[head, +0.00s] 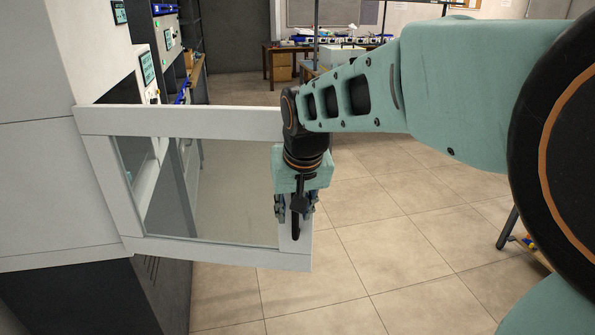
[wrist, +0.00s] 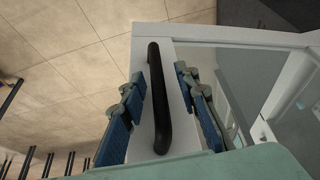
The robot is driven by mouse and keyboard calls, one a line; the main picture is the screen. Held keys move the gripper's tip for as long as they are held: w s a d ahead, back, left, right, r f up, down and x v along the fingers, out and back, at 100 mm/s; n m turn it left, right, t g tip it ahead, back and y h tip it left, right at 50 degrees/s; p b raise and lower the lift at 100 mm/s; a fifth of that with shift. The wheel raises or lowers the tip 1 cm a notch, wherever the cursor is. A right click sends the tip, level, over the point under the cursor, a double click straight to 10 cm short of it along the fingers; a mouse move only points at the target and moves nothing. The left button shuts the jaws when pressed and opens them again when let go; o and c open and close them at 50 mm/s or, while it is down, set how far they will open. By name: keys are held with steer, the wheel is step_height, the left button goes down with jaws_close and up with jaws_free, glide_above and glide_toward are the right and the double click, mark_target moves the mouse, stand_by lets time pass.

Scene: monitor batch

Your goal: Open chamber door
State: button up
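The chamber door (head: 190,122) is a white frame around a glass pane. It stands swung out from the white chamber (head: 40,160) at the left, its free edge toward the right. A black bar handle (wrist: 158,100) is upright near that free edge; in the head view my gripper partly hides it. My gripper (head: 296,207) is at the handle, pointing down in the head view. In the wrist view its blue-padded fingers (wrist: 160,80) lie on either side of the handle, with gaps on both sides. It is open and does not grip the bar.
Tiled floor (head: 400,250) right of the door is clear. Racks with instruments (head: 180,45) stand behind the chamber. A workbench (head: 320,45) with equipment is at the back. A table leg (head: 508,228) shows at the lower right.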

step_height(320, 180, up, 10)
stand_by(0.6)
